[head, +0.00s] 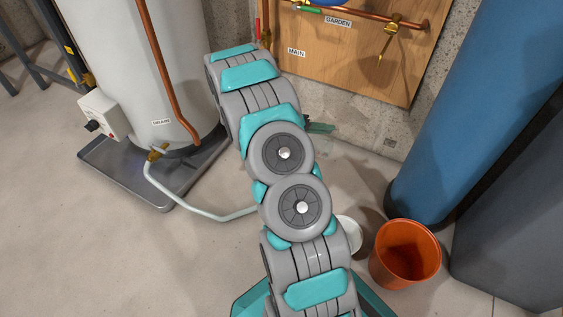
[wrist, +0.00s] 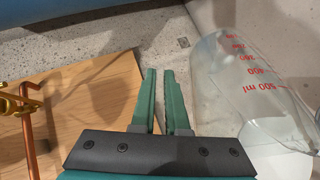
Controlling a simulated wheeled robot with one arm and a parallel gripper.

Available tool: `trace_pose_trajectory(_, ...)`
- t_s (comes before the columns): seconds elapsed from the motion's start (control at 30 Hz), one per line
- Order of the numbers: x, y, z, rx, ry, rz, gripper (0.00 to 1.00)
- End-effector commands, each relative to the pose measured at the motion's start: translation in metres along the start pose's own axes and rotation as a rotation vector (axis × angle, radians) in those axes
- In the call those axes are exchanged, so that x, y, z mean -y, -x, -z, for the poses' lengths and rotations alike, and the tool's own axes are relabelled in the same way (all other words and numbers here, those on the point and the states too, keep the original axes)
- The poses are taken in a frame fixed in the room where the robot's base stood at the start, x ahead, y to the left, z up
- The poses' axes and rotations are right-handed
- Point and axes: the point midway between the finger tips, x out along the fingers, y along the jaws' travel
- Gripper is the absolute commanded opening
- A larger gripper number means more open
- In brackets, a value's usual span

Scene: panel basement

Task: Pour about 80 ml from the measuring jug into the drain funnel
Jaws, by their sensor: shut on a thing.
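In the wrist view, the clear measuring jug (wrist: 222,88) with red volume marks is at the right, beside my gripper's right finger. It looks tilted in the picture, and no liquid level can be made out. My gripper (wrist: 160,78) has its green fingers close together, shut on the jug, though the gripped part is hard to see. In the head view, one green finger (head: 320,127) shows right of my arm; the jug is hidden there. A white round thing (head: 350,234) on the floor is partly behind my arm; I cannot tell if it is the drain funnel.
An orange bucket (head: 405,255) stands right of my arm, near a blue cylinder (head: 470,110). A white tank (head: 140,60) on a grey tray (head: 110,175) stands left, with a pale hose (head: 190,210) across the floor. A wooden board (head: 345,55) carries copper pipes. The front left floor is clear.

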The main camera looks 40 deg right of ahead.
Motion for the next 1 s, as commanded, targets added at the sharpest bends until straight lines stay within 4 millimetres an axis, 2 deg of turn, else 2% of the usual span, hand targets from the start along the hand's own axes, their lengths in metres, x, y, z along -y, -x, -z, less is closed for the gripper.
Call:
trace_pose_trajectory(0.13,-0.003,0.000,0.000,0.001,-0.003,0.005,0.00)
trace_pose_trajectory(0.27,-0.011,-0.006,-0.004,0.014,-0.036,0.091,0.00)
trace_pose_trajectory(0.5,0.018,-0.037,-0.019,0.038,-0.141,0.334,0.00)
trace_pose_trajectory(0.6,0.028,-0.041,-0.020,0.036,-0.157,0.377,0.00)
trace_pose_trajectory(1.0,0.029,-0.046,-0.022,0.039,-0.183,0.440,0.00)
